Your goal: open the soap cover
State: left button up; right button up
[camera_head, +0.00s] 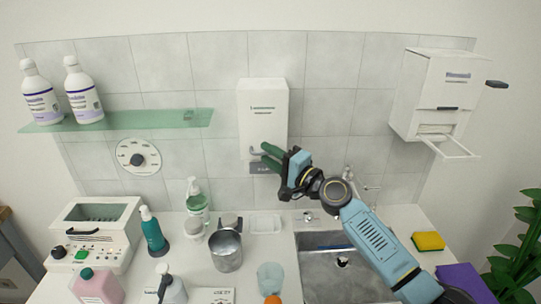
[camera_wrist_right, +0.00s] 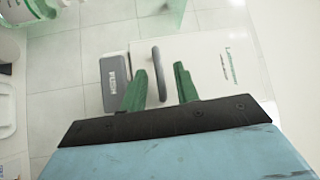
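The white soap dispenser (camera_head: 264,108) hangs on the tiled wall in the middle of the head view. Its front cover looks closed. A grey push bar (camera_head: 262,168) is at its bottom; in the right wrist view the bar (camera_wrist_right: 115,82) reads "PUSH". A grey handle (camera_wrist_right: 159,74) stands out from the white cover (camera_wrist_right: 205,65). My right gripper (camera_head: 268,155) is at the lower front of the dispenser. In the wrist view its green fingers (camera_wrist_right: 160,72) are apart, one on each side of the handle, with gaps showing. My left gripper is not in view.
A glass shelf (camera_head: 125,121) with two bottles is on the wall at left. A white wall box (camera_head: 436,95) with a lowered flap is at right. A metal cup (camera_head: 226,252), several bottles and a white appliance (camera_head: 95,232) crowd the counter beside the sink (camera_head: 340,270).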

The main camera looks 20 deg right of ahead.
jog(key=shift+c, duration=0.2)
grip_shut()
dwell(0.3)
